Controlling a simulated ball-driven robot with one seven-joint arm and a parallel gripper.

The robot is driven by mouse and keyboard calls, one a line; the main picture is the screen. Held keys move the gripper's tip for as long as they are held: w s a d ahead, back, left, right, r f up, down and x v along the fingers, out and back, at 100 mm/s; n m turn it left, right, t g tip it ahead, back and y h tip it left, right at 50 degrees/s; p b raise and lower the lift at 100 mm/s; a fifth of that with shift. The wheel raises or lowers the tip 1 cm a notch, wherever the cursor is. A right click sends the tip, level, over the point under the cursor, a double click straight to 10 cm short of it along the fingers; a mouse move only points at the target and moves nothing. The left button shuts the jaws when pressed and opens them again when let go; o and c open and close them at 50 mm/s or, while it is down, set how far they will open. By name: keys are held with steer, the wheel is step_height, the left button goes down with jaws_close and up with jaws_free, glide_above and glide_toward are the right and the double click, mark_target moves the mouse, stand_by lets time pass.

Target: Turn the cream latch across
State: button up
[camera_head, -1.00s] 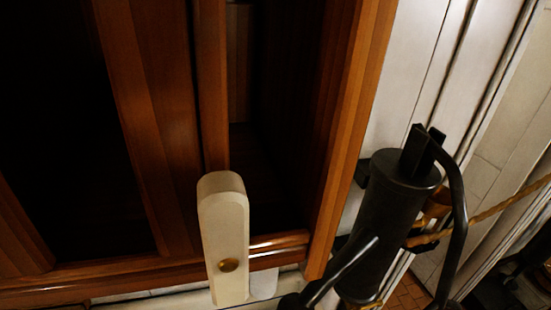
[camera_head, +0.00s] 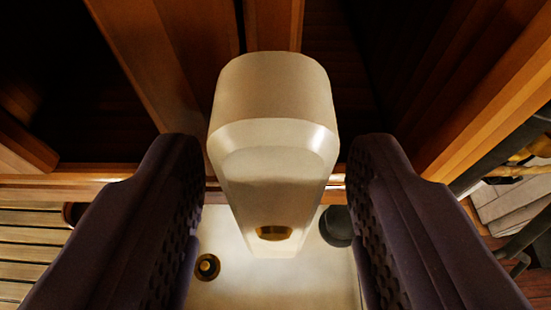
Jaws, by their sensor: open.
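The cream latch (camera_head: 273,130) is a rounded block with a brass pivot (camera_head: 273,233) near its lower end. It stands upright in the middle of the view, its broad end up and close to the camera. My gripper (camera_head: 275,160) is open, with one dark padded finger on each side of the latch. A gap shows between each finger and the latch. The wooden door frame (camera_head: 165,70) is behind the latch. The latch hides part of the frame and the pale plate (camera_head: 300,275) beneath it.
A wooden panel edge (camera_head: 490,100) slants along the right. Dark objects (camera_head: 535,235) stand at the far right edge. Wooden slats (camera_head: 35,235) lie at lower left. A brass knob (camera_head: 207,266) sits on the pale plate left of the latch. The dark recesses behind look open.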

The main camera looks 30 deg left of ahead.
jaws_close()
steer(key=m+y+b, duration=0.1)
steer(key=m+g+y+b, duration=0.1)
steer(key=shift+w+d+f+m+b, duration=0.15)
steer(key=shift+d+m+b, duration=0.15)
steer(key=shift+m, duration=0.1)
steer(key=shift+w+d+f+m+y+b, duration=0.1)
steer(key=shift+f+m+y+b, duration=0.15)
steer(key=shift+m+y+b, duration=1.1)
steer(key=shift+w+d+f+m+y+b, duration=0.15)
steer(key=shift+m+y+b, duration=0.35)
steer(key=shift+m, duration=1.7)
steer(key=shift+d+f+m+y+b, duration=0.1)
steer(key=shift+f+m+y+b, duration=0.2)
steer(key=shift+m+y+b, duration=1.05)
steer(key=shift+m+h+p, duration=0.4)
steer(key=shift+m, duration=0.2)
